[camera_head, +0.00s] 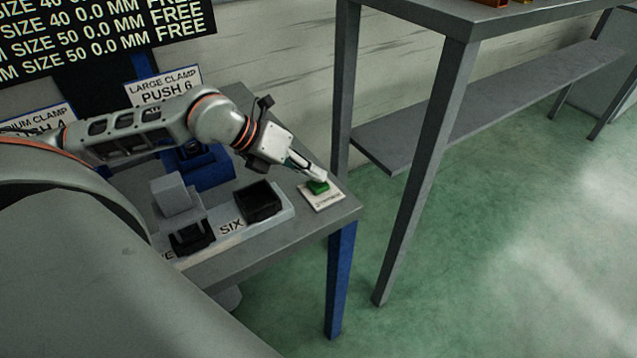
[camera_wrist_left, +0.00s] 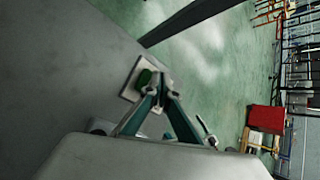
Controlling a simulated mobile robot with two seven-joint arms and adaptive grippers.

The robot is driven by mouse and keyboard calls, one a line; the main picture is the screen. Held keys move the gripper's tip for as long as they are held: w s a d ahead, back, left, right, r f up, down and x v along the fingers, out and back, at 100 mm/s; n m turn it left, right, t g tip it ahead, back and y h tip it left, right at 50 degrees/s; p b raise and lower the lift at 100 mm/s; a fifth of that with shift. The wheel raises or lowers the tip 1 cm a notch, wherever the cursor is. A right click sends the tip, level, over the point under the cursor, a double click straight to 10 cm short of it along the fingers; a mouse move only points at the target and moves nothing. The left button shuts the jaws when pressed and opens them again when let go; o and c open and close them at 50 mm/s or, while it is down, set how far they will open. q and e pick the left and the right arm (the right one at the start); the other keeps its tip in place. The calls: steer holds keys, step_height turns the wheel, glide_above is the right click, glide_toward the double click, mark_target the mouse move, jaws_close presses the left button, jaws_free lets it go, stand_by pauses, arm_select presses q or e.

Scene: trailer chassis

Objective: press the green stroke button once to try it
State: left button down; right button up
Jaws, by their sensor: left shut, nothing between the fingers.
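The green stroke button (camera_head: 318,187) sits on a small pale plate (camera_head: 325,202) near the right end of the grey bench. My left gripper (camera_head: 322,178) is shut and empty, with its fingertips right at the button from above. In the left wrist view the green button (camera_wrist_left: 145,79) shows just beside the closed fingertips (camera_wrist_left: 163,88), which cover part of its plate. I cannot tell whether the tips touch the button or whether it is pressed down. My right gripper is not in view.
A black block (camera_head: 259,202) and a grey block (camera_head: 171,194) stand on the bench left of the button, by a strip reading SIX (camera_head: 231,229). A blue clamp (camera_head: 205,168) is behind. A taller grey table (camera_head: 420,15) stands to the right, with green floor between.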

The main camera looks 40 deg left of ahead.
mark_target(315, 184)
arm_select(q)
steer(key=shift+f+b, duration=0.3)
steer(key=shift+f, duration=0.25)
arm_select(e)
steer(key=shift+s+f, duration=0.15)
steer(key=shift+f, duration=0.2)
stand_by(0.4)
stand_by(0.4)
arm_select(q)
steer(key=shift+r+p, duration=0.45)
steer(key=shift+r, duration=0.55)
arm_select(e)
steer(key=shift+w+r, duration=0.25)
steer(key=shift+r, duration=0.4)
arm_select(q)
steer(key=shift+r+p, duration=1.05)
steer(key=shift+r, duration=1.5)
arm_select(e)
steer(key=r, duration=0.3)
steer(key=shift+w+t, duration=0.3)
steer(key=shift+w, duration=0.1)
arm_select(q)
steer(key=shift+s+f, duration=0.1)
steer(key=shift+f, duration=0.05)
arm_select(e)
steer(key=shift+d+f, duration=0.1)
